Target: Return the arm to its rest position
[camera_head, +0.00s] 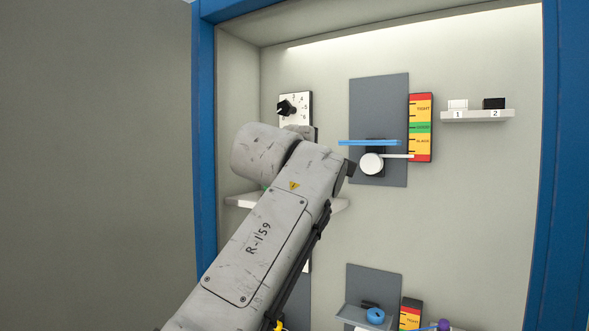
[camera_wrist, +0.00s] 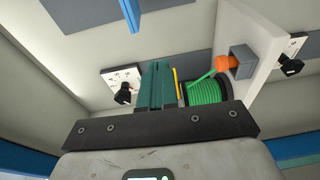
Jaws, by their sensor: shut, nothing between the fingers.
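My arm (camera_head: 262,235) rises from the bottom of the head view and bends at a grey joint in front of the cabinet's left part. My gripper is hidden behind the arm there. In the wrist view my gripper (camera_wrist: 159,66) shows as two dark green fingers, closed together and empty. A green spool (camera_wrist: 207,91) appears just right of the fingers, with an orange piece (camera_wrist: 228,62) on its strand. Whether the fingers touch anything cannot be told.
A blue-framed cabinet (camera_head: 205,120) surrounds the arm. A black dial (camera_head: 285,107), blue strand (camera_head: 365,142), white roller (camera_head: 371,163) and tension gauge (camera_head: 420,128) are on the back wall. A shelf (camera_head: 477,116) holds blocks 1 and 2. A lower gauge (camera_head: 410,315) stands below. The left wall area is bare.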

